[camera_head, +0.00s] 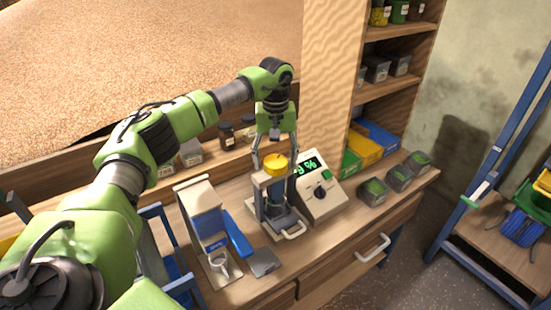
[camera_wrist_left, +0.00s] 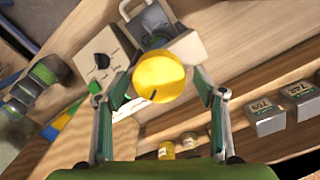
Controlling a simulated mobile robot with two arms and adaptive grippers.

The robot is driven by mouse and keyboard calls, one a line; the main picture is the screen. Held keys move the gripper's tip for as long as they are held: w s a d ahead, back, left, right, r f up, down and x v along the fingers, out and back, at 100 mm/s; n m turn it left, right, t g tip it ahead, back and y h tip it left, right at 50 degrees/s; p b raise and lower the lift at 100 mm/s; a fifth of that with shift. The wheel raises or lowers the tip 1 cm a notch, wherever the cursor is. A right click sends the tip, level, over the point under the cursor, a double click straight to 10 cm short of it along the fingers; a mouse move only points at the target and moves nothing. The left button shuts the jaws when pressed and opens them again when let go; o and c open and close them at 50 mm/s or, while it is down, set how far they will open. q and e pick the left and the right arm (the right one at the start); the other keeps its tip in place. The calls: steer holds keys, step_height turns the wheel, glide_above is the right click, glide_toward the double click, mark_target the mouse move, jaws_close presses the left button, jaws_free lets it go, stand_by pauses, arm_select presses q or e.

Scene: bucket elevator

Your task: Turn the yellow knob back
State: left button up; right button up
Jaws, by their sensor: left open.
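The yellow knob (camera_head: 275,162) is a round cap on top of a small grey press-like device (camera_head: 277,212) on the wooden counter. In the left wrist view the yellow knob (camera_wrist_left: 159,76) shows from above, with a dark mark near its lower edge. My left gripper (camera_head: 275,168) points down over the device, with its fingers on either side of the knob. In the left wrist view the open fingers (camera_wrist_left: 160,92) stand apart from the knob, with gaps on both sides. My right gripper is not in view.
A white meter with a green display (camera_head: 319,188) stands close right of the device. A dispenser with a blue panel (camera_head: 208,228) stands to the left. Several lidded dark boxes (camera_head: 399,178) sit at the counter's right. Shelves (camera_head: 392,95) rise behind.

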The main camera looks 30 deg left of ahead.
arm_select(q)
steer(key=c, duration=1.1)
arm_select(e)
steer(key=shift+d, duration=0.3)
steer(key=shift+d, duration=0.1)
